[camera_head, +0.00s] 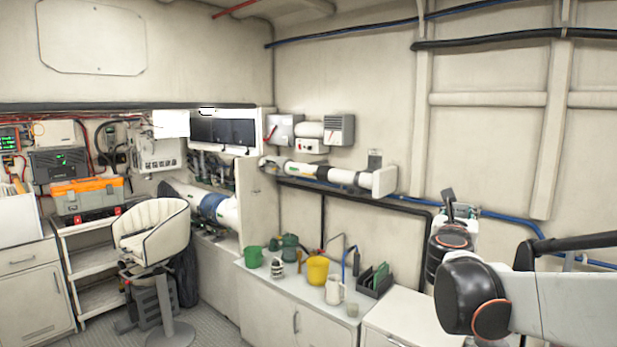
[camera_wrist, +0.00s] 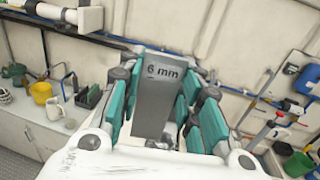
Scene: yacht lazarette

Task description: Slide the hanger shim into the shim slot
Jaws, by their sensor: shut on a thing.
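The hanger shim (camera_wrist: 152,108) is a flat grey plate marked "6 mm". It stands up between the teal pads of my gripper (camera_wrist: 157,84) in the wrist view, and the gripper is shut on it. A white pipe (camera_head: 308,171) runs along the back wall with grey and black bands and a square end plate (camera_head: 384,181). I cannot pick out the shim slot. My gripper is well to the right of this pipe.
A low counter below the pipe holds a yellow bucket (camera_head: 317,270), a white jug (camera_head: 334,289), green containers (camera_head: 253,256) and a dark rack (camera_head: 375,280). A white swivel chair (camera_head: 152,230) stands at left. Blue hoses (camera_wrist: 252,88) run along the wall.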

